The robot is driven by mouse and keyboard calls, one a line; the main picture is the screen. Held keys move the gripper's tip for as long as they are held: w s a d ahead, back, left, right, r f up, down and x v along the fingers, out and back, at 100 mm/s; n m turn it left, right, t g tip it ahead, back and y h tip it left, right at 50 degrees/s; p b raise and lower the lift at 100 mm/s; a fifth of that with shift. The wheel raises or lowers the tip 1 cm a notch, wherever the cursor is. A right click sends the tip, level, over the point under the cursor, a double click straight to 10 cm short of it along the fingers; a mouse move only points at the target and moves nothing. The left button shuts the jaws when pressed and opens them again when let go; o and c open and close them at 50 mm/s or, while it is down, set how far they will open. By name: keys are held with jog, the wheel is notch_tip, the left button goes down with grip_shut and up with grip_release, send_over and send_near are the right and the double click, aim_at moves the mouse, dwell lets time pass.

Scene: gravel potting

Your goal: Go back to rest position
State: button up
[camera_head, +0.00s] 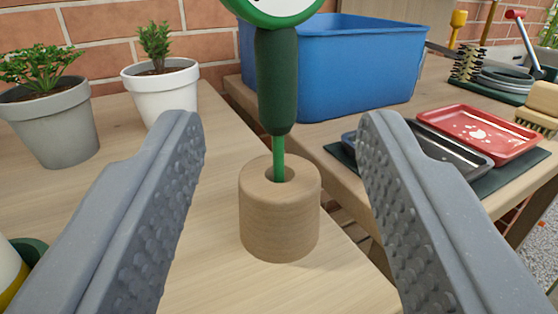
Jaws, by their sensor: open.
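My gripper (283,130) is open, with its two grey textured fingers spread wide at the left and right of the view. Between them, farther off, a dark green handled tool (277,82) stands upright. Its thin green shaft goes into the hole of a round wooden block (279,218). A green-rimmed white round part of the tool is cut off at the top edge. Neither finger appears to touch the tool or the block.
A grey pot (52,128) and a white pot (163,95) with plants stand at the back left of the wooden table. A blue bin (355,75), a red tray (478,132) and a dark tray (450,147) are on the right. A brick wall runs behind.

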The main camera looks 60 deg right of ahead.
jog(key=w+a+r+n+t+y+p, duration=0.15)
jog(key=w+a+r+t+y, duration=0.35)
jog(key=a+r, duration=0.65)
jog(key=w+a+r+n+t+y+p, duration=0.1)
jog(key=w+a+r+n+t+y, duration=0.2)
jog(key=w+a+r+y, duration=0.75)
jog(key=s+a+r+n, duration=0.2)
jog(key=s+a+r, duration=0.1)
jog(key=s+r, duration=0.4)
jog(key=s+a+r+n, duration=0.25)
jog(key=s+r, duration=0.25)
jog(key=r, duration=0.5)
jog(key=s+a+r+n+g, duration=0.1)
jog(key=s+r+n+g, duration=0.1)
jog(key=s+r, duration=0.6)
jog(key=s+y+p, duration=0.1)
jog(key=s, duration=0.3)
jog(key=shift+n, duration=0.4)
